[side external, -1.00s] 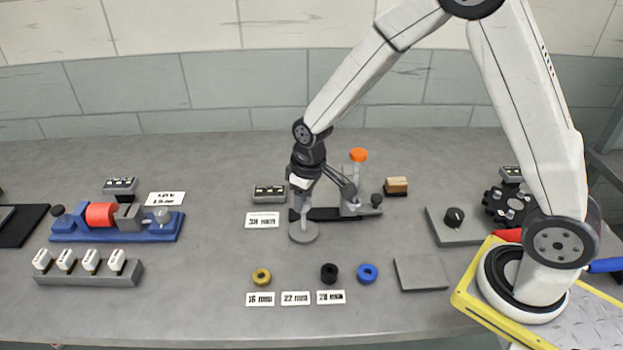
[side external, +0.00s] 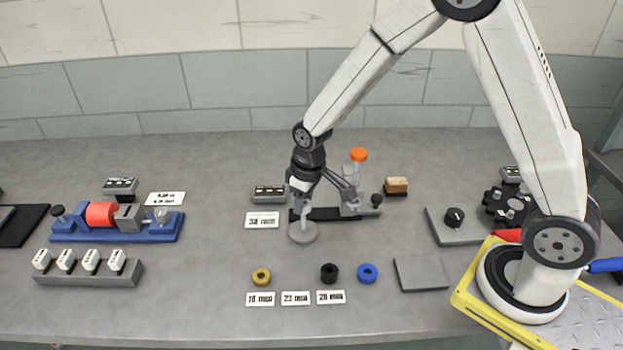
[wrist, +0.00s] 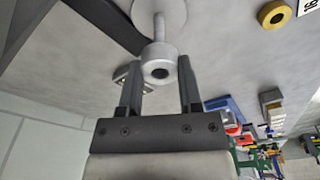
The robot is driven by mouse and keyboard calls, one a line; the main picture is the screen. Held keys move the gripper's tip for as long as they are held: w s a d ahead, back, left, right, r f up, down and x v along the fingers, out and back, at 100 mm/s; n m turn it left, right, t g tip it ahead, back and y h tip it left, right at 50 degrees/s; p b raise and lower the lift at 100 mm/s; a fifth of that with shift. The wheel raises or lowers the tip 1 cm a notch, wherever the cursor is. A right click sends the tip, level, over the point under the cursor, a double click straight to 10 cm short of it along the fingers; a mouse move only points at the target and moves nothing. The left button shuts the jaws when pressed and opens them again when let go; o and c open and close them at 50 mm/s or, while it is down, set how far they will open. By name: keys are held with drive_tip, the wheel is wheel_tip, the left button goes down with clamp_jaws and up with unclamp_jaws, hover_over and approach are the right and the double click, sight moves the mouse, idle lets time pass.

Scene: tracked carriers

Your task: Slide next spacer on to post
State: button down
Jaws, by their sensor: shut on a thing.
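The post (wrist: 158,30) stands upright on a round grey base (side external: 303,238). My gripper (side external: 302,197) is above this base in the side view. In the wrist view, my gripper (wrist: 163,66) is shut on a pale grey spacer (wrist: 158,54) with a dark hole, held in line with the post. I cannot tell whether the post's tip is inside the hole. A yellow spacer (side external: 261,277), a black spacer (side external: 329,272) and a blue spacer (side external: 367,272) lie on the table in front.
Label cards (side external: 295,298) lie before the spacers, with a gap above the middle card. A grey plate (side external: 421,273) lies front right. A blue fixture (side external: 117,229) stands left.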

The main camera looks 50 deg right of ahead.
drive_tip(key=shift+f, duration=0.5)
idle(0.6)
unclamp_jaws()
drive_tip(key=shift+r, duration=0.15)
idle(0.7)
drive_tip(key=shift+r, duration=3.9)
drive_tip(key=s+a+f+m+g, duration=0.1)
drive_tip(key=s+a+f+g, duration=0.15)
drive_tip(key=s+f, duration=0.35)
drive_tip(key=s+d+r+m+t, duration=0.2)
drive_tip(key=s+d+r+t, duration=0.1)
drive_tip(key=s+d+r, duration=0.2)
drive_tip(key=shift+s+d+r+t, duration=0.2)
drive_tip(key=shift+s+d+t, duration=0.15)
drive_tip(key=shift+s+d, duration=1)
